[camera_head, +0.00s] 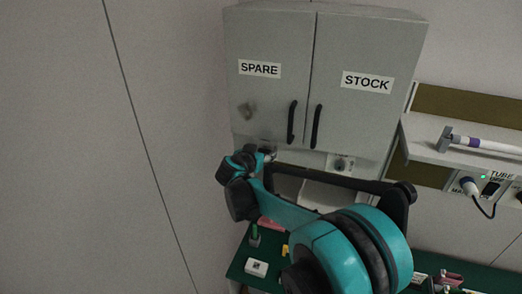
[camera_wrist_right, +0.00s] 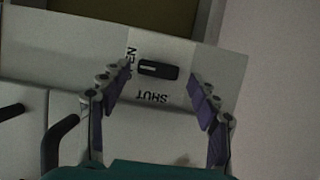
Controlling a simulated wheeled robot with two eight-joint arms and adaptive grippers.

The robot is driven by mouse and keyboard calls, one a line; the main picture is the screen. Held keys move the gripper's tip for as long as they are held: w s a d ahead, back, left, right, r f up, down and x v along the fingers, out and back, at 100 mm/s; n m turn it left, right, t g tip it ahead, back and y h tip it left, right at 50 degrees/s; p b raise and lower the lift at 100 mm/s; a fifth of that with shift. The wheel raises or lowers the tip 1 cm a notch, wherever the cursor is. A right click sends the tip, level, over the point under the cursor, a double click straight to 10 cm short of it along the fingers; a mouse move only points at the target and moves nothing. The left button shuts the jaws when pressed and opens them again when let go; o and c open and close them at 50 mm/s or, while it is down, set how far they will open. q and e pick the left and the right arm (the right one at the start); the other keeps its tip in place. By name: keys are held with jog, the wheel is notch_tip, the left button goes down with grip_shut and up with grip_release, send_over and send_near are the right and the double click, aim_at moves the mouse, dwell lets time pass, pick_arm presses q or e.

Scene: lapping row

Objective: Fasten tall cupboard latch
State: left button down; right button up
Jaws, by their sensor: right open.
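The grey tall cupboard (camera_head: 368,42) has two closed-looking doors marked SPARE and STOCK. In the right wrist view, the latch (camera_wrist_right: 158,69) is a dark oblong knob on a pale plate, lying roughly level. Its light mark is toward the OPEN lettering at its left; SHUT is below it, upside down. My right gripper (camera_wrist_right: 161,76) is open, its fingers on either side of the knob, with gaps visible. In the head view the right gripper (camera_head: 266,154) is at the cupboard's lower left and hides the latch. My left gripper is out of view.
Two black door handles (camera_head: 292,121) hang near the door seam. A small panel with a round fitting (camera_head: 340,164) is below the STOCK door. At right, a shelf holds a hammer-like tool (camera_head: 480,143). A green bench (camera_head: 237,264) with small items lies below.

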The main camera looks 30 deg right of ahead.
jog(key=shift+s+d, duration=0.1)
jog(key=shift+d, duration=0.15)
jog(key=c, duration=1.2)
jog(key=shift+o, duration=0.2)
jog(key=shift+f, duration=0.1)
